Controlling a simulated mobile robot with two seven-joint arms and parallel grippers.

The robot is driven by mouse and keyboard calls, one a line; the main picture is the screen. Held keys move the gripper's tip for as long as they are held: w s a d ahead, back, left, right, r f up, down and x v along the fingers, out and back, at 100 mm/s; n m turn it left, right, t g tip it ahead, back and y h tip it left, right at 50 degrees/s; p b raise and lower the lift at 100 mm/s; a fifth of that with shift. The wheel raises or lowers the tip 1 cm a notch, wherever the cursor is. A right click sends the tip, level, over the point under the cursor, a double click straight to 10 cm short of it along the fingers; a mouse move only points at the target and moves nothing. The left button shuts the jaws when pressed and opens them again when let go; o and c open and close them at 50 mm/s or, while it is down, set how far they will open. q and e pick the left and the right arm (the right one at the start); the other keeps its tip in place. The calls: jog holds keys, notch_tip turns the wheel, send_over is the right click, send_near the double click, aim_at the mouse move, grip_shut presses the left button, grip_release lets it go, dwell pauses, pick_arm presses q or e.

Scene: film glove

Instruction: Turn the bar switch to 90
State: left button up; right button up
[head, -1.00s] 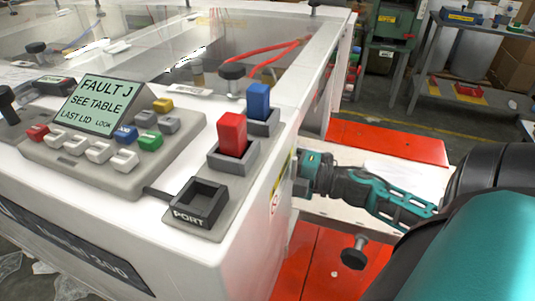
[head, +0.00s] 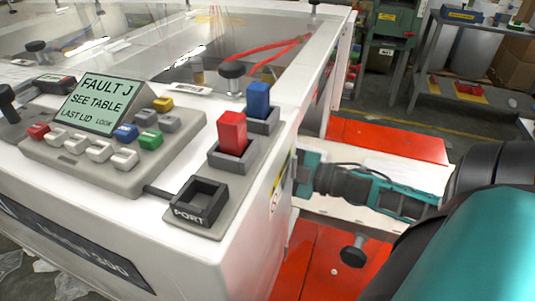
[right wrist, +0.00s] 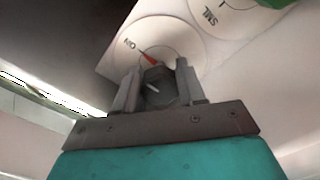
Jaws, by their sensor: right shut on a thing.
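The bar switch (right wrist: 158,86) is a dark knob with a red pointer, set on a round white dial (right wrist: 182,35) on the machine's side. In the head view my right gripper (head: 296,172) is against the side of the white machine (head: 245,225), and the switch is hidden there. My left gripper is not in view.
A second dial (right wrist: 222,8) marked SML, with a green part (right wrist: 275,3), is close by at the upper right. On the machine top are a FAULT J display (head: 102,105), red (head: 232,132) and blue (head: 258,100) blocks and an empty PORT socket (head: 200,200).

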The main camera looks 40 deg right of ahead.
dwell(0.5)
jog(key=o, duration=1.1)
jog(key=shift+c, duration=0.2)
jog(key=shift+s, duration=0.15)
jog(key=v, duration=1.2)
jog(key=shift+s+d, duration=0.25)
